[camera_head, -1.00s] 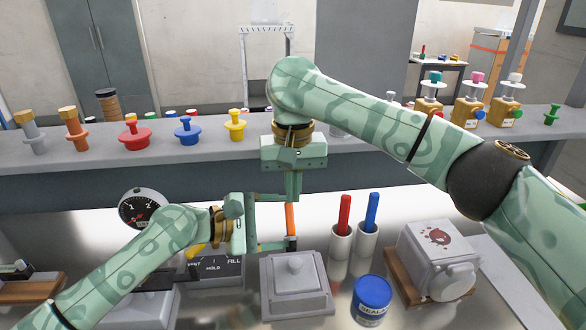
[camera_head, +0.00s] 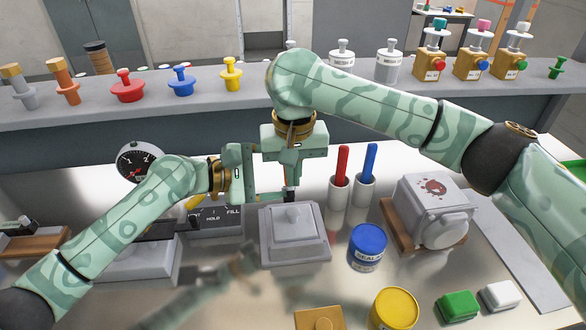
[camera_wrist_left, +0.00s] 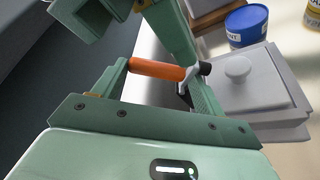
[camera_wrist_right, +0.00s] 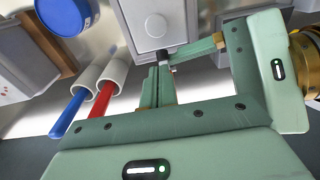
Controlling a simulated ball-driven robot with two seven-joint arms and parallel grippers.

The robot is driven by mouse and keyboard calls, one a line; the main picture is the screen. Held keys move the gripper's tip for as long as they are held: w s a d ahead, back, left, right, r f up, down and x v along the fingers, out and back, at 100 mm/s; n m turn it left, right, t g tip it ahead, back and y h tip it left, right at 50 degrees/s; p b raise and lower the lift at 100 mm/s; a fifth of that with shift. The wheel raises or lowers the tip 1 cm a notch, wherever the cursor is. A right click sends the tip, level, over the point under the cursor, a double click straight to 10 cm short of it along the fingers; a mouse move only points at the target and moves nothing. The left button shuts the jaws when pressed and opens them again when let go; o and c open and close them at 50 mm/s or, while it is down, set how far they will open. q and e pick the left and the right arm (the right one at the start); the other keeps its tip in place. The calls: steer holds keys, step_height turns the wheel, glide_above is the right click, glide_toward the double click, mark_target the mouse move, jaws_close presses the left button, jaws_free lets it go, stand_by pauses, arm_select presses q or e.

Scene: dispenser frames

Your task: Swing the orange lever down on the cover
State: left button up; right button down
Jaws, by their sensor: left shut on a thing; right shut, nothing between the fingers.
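The orange lever (camera_wrist_left: 157,70) lies across between the fingers of my left gripper (camera_wrist_left: 160,82) in the left wrist view, with a black end by one fingertip. My left gripper (camera_head: 287,195) is shut on it beside the grey cover. The cover (camera_head: 274,249), a square grey lid with a knob, sits on the counter just below and in front of the fingers. My right gripper (camera_head: 291,190) points down, shut and empty; its fingers (camera_wrist_right: 157,85) are close to the left fingertips. In the head view the lever is mostly hidden behind the grippers.
Red and blue sticks stand in white cups (camera_head: 340,190) right of the cover. A dial gauge (camera_head: 136,162) and a fill-hold panel (camera_head: 212,218) are left.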

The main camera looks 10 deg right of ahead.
arm_select(q)
steer(key=shift+w+a+r, duration=0.1)
steer(key=shift+w+r, duration=0.15)
steer(key=shift+r, duration=0.25)
arm_select(e)
steer(key=shift+s+f, duration=0.2)
steer(key=shift+f, duration=0.05)
arm_select(q)
steer(key=o, duration=1.2)
steer(key=shift+o, duration=0.2)
steer(key=shift+s+f, duration=0.2)
